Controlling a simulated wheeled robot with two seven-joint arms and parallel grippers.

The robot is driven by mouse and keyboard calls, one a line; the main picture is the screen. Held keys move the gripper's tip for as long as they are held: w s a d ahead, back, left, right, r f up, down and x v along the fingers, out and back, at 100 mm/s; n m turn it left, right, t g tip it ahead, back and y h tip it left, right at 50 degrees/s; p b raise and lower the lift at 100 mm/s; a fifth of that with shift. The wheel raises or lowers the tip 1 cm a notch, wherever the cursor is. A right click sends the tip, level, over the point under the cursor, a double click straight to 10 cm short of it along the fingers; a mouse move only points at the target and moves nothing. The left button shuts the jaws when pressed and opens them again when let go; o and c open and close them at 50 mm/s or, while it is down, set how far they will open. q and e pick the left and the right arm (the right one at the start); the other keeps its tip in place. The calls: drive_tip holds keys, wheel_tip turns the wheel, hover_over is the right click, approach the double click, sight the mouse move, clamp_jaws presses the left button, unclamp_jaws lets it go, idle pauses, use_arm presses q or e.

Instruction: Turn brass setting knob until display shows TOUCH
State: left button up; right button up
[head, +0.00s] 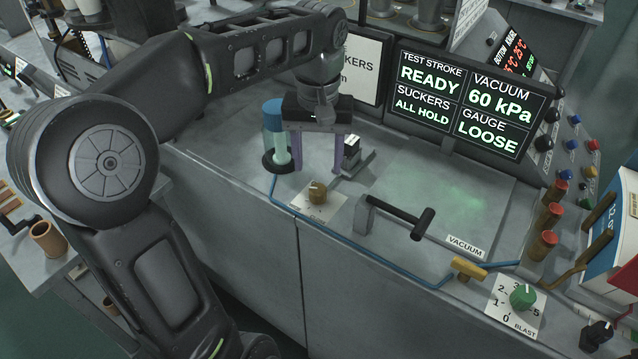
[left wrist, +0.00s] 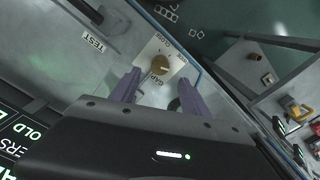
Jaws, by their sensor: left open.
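The brass setting knob (head: 317,192) sits on a pale square plate near the front edge of the bench. The display (head: 465,105) reads READY, 60 kPa, ALL HOLD and GAUGE LOOSE. My right gripper is out of view.
A blue-topped glowing tube (head: 276,132) stands close left of my gripper. A black lever handle (head: 400,217) lies to the right of the knob. A blue hose runs along the front edge. A green BLAST knob (head: 523,296) is at the lower right.

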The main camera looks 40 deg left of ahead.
sight(318, 189)
use_arm(q)
wheel_tip(318, 189, down, 7)
drive_tip(key=shift+f, duration=0.15)
idle(0.4)
clamp_jaws()
idle(0.4)
